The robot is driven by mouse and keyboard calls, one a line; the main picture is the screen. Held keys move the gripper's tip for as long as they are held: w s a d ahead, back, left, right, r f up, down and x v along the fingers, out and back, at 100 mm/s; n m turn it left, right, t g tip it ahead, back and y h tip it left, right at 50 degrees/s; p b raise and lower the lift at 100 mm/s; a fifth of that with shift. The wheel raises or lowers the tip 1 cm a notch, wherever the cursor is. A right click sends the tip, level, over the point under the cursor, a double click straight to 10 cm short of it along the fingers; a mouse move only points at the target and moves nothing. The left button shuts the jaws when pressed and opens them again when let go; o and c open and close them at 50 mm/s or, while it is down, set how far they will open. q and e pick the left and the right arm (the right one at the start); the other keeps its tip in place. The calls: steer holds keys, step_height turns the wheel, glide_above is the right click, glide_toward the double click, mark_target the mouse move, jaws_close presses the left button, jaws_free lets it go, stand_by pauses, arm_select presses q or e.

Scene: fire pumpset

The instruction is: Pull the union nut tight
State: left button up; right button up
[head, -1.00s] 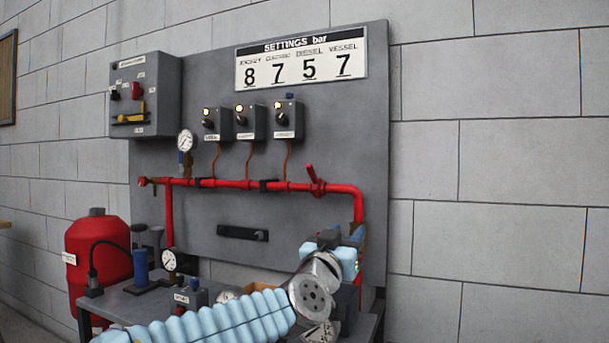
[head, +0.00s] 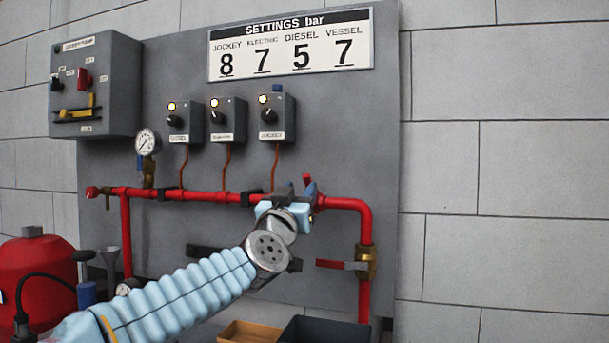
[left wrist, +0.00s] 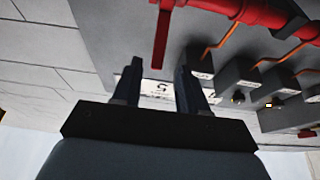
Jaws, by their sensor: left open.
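A brass fitting (head: 366,262), which looks like the union nut, sits on the vertical red pipe at the right in the head view. A red-handled bar (head: 332,264) reaches left from it. My left gripper (head: 302,188) is up and left of the fitting, in front of the horizontal red pipe. It is open, and in the left wrist view its two dark fingers (left wrist: 158,72) stand apart with nothing between them. A red lever (left wrist: 161,38) on the pipe shows beyond the fingertips; its tip shows behind the gripper in the head view (head: 307,180). My right gripper is not in view.
The grey panel carries three switch boxes (head: 228,121), a gauge (head: 146,142) and a settings sign (head: 290,45). A red vessel (head: 32,275) stands at left. A tan tray (head: 248,330) and a dark bin (head: 325,330) are below. The wall at right is clear.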

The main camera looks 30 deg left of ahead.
mark_target(306, 181)
arm_select(q)
steer(key=p+x, duration=0.1)
steer(key=x, duration=0.5)
steer(key=shift+w, duration=0.1)
jaws_close()
